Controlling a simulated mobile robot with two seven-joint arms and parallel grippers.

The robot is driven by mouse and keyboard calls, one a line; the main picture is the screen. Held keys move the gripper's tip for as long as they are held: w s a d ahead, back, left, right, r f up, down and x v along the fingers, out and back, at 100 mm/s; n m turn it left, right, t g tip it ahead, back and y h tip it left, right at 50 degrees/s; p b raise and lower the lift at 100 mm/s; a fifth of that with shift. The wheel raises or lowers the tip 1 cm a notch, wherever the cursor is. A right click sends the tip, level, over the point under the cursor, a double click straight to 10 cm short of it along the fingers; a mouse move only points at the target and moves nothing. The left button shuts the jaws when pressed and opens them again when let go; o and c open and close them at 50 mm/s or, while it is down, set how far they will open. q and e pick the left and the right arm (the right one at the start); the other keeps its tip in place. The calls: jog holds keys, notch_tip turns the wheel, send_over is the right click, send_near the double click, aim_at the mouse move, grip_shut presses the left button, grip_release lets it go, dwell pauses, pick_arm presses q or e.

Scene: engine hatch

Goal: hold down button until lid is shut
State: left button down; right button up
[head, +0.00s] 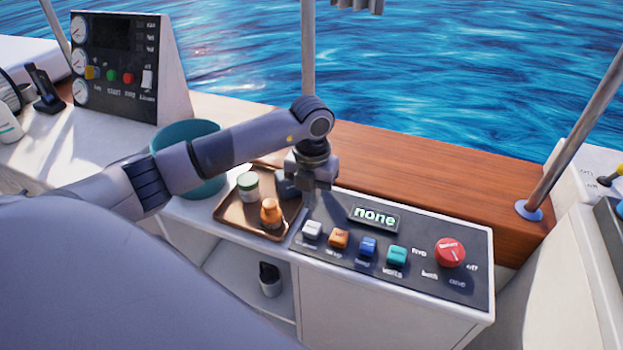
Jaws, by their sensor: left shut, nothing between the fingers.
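A dark control panel (420,278) lies on top of a white console. It carries a row of buttons: white (312,230), orange (339,239), blue (368,247) and teal (397,256). A red rotary knob (449,252) is at the right of the panel. A small display (374,217) behind the buttons reads "none". My left gripper (312,205) is shut and empty, pointing down just behind and above the white button; I cannot tell whether it touches anything. The lid does not show clearly. My right gripper is not in view.
A brown tray (228,217) left of the panel holds a green-lidded jar (248,186) and an orange bottle (270,213). A teal bucket (185,140) stands behind my left arm. A metal post (575,140) rises at right. An upright instrument panel (120,100) stands far left.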

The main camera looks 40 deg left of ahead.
aim_at(312, 226)
pick_arm(q)
notch_tip(312, 226, down, 6)
jog(key=shift+f, duration=0.15)
dwell(0.4)
